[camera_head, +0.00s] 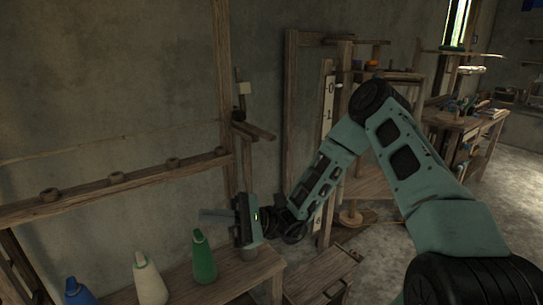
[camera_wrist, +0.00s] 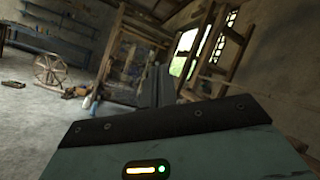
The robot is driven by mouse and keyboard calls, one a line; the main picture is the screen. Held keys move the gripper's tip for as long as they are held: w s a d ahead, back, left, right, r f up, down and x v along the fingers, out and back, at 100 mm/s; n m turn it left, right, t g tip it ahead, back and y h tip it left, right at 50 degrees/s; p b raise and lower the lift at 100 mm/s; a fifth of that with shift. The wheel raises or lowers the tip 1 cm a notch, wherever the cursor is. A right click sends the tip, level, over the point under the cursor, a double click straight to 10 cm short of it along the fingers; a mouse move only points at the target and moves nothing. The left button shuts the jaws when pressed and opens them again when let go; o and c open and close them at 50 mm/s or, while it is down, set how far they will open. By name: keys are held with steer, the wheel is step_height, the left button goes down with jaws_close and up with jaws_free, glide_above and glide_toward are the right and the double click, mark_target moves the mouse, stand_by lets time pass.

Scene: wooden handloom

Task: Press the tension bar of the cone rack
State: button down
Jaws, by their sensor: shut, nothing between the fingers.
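The cone rack shows at the left of the head view, with an upright wooden post (camera_head: 225,75) and a long rail (camera_head: 85,188) bearing several small wooden rings. A short wooden bar (camera_head: 253,131) juts out beside the post; I cannot tell for sure whether it is the tension bar. A blue cone (camera_head: 77,292), a white cone (camera_head: 149,278) and a green cone (camera_head: 203,257) stand on the rack's low shelf (camera_head: 238,277). My gripper (camera_head: 205,215) is shut and empty, pointing left, above the green cone and apart from the short bar. Its fingers also show in the wrist view (camera_wrist: 156,84).
A wooden frame with a numbered scale (camera_head: 327,100) stands behind my arm. An open wooden box (camera_head: 325,277) sits low at the rack's right end. A cluttered workbench (camera_head: 465,125) is at the back right. The wrist view shows a spoked wheel (camera_wrist: 50,70) and open floor.

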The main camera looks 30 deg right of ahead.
steer(key=w+d+f+m+t+h, duration=0.2)
steer(key=w+d+m+t+h, duration=0.1)
steer(key=d+m+t+h, duration=0.4)
steer(key=w+d+f+m+t+h+b, duration=0.1)
steer(key=w+d+f+m+t+h, duration=0.2)
steer(key=d+m+t+h, duration=0.5)
steer(key=w+d+f+m+t+h, duration=0.3)
steer(key=d+m+t+h, duration=0.5)
steer(key=d+m+t, duration=0.1)
steer(key=shift+w+d+f+t, duration=0.3)
steer(key=shift+d+t, duration=0.2)
steer(key=shift+d, duration=0.35)
steer(key=s+r+p+x, duration=0.2)
steer(key=x, duration=1.1)
steer(key=shift+s, duration=0.1)
